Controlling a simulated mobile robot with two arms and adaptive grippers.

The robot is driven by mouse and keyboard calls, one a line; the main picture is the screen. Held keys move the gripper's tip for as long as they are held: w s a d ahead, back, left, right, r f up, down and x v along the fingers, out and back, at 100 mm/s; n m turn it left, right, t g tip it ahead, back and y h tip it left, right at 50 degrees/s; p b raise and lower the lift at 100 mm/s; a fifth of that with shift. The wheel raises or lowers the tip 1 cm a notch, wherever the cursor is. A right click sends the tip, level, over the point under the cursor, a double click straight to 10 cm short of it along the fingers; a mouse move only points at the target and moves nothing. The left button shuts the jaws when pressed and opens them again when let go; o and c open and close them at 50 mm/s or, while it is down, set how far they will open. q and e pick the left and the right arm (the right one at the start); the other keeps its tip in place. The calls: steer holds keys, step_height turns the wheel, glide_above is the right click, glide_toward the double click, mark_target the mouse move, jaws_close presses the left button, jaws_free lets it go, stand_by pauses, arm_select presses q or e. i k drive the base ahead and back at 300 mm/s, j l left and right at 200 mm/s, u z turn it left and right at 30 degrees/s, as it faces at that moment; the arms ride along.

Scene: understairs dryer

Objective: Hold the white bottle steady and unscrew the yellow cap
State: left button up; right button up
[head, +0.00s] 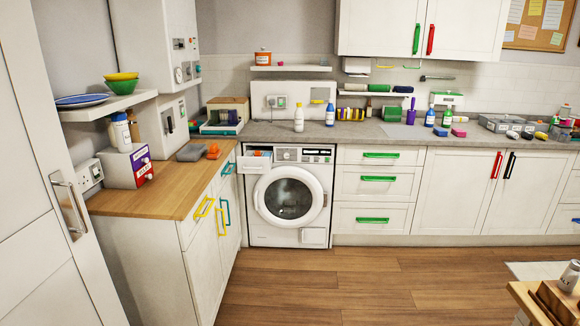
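A small white bottle (298,121) with a yellow cap (299,103) stands upright on the grey worktop, above the washing machine. The cap sits on top of the bottle. A second white bottle (330,117) with a blue cap stands a little to its right. Neither of my grippers shows in the head view.
The front-loading washing machine (288,196) has its detergent drawer (256,154) partly out. The wooden counter (157,190) juts forward at left. A wooden table (523,293) is at bottom right. The wooden floor (370,284) between is clear.

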mark_target(298, 114)
steer(key=i, duration=1.35)
steer(key=i+j+z, duration=0.1)
steer(key=i, duration=1.25)
steer(key=i+j, duration=0.15)
steer(key=i, duration=1.2)
